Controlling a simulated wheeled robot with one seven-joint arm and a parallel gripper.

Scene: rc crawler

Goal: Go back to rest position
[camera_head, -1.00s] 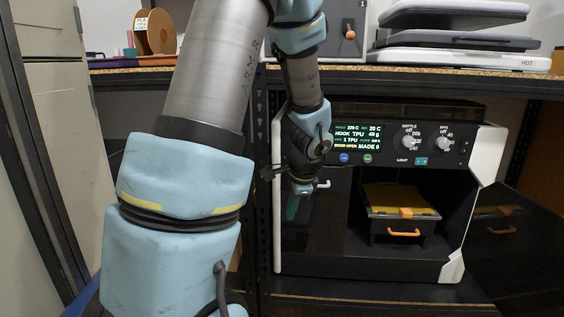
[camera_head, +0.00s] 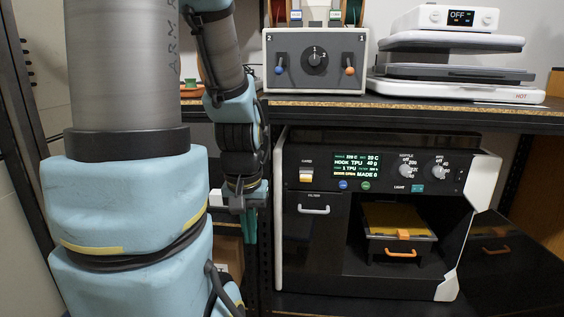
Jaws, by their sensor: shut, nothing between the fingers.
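My blue and grey arm fills the left of the view and bends down to the wrist. My gripper (camera_head: 249,228) hangs at its end, pointing down, with teal fingers shut and nothing seen between them. It is left of the black 3D printer (camera_head: 330,262), in front of the shelf frame, apart from the printer's filament drawer handle (camera_head: 314,209). The printer's door stands open to the right. Inside it is a yellow-topped bed (camera_head: 396,219) with an orange handle.
Above is a shelf with a chipboard edge (camera_head: 420,112). It bears a grey switch box (camera_head: 315,60) with knobs and a stacked white heat press (camera_head: 455,65). The open door panel (camera_head: 500,245) takes up the lower right. Cardboard boxes (camera_head: 228,255) stand low behind my gripper.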

